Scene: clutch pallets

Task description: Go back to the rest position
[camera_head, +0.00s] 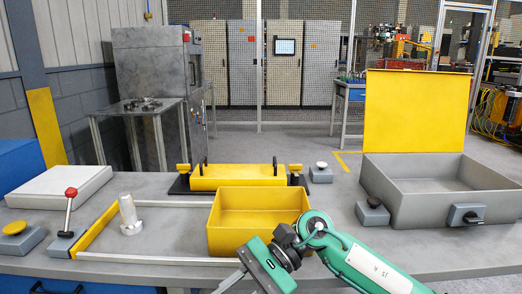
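My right arm, green and white, comes in from the lower right. Its gripper (232,281) hangs at the bottom middle, in front of the near side of the open yellow box (258,243), and points down and to the left. A grey finger part shows and runs toward the bottom edge. The fingertips are not clear, so I cannot tell whether it is open or shut, and I see no object in it. My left gripper is not in view. The yellow box stands upright on the grey table and looks empty inside.
A silver stepped part (129,215) stands left, between pale rails. A red-knobbed lever (69,210) and yellow button (15,228) are further left. A yellow block with handles (237,177) is behind. A grey bin (430,209) with raised yellow lid (417,110) is right.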

